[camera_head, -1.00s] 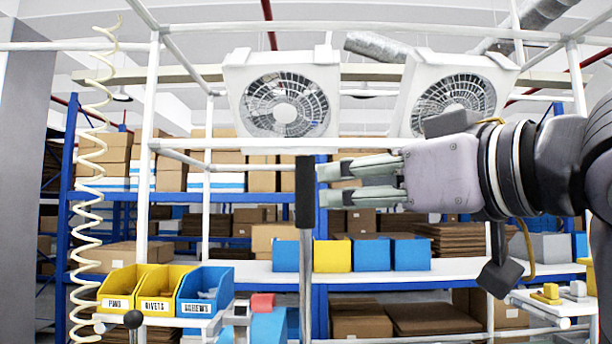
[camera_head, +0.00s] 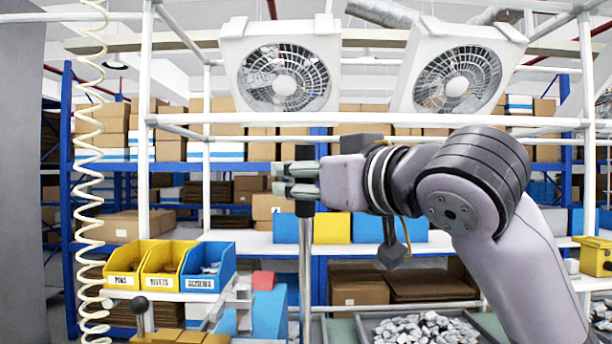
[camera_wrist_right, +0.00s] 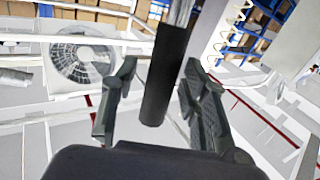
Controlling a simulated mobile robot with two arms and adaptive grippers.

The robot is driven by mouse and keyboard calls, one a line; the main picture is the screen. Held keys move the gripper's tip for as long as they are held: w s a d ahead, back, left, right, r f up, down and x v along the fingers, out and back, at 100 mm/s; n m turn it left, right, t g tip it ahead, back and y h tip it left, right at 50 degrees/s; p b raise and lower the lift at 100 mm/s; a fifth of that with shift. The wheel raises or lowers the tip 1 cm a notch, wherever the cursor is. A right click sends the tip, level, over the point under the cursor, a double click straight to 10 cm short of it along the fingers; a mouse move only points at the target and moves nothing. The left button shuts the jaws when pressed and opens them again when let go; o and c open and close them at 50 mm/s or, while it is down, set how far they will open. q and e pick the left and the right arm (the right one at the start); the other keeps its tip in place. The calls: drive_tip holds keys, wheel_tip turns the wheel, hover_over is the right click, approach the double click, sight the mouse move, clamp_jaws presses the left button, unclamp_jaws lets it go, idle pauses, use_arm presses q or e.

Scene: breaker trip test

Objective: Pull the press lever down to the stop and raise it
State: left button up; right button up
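The press lever shows in the head view as an upright metal rod with a black handle (camera_head: 305,208) on top. In the right wrist view the handle (camera_wrist_right: 164,85) lies between the two fingers of my right gripper (camera_wrist_right: 160,108), with a visible gap on each side. In the head view my right gripper (camera_head: 296,180) comes in from the right at the handle's height, and its fingers cross in front of the handle, hiding its middle. The gripper is open. The lower end of the lever is out of view. My left gripper is not in view.
Yellow and blue labelled bins (camera_head: 165,266) stand left of the lever. A coiled hose (camera_head: 90,190) hangs at the far left. White frame bars and two fans (camera_head: 285,75) are behind and above. A tray of metal parts (camera_head: 425,328) is at the lower right.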

clamp_jaws()
idle(0.7)
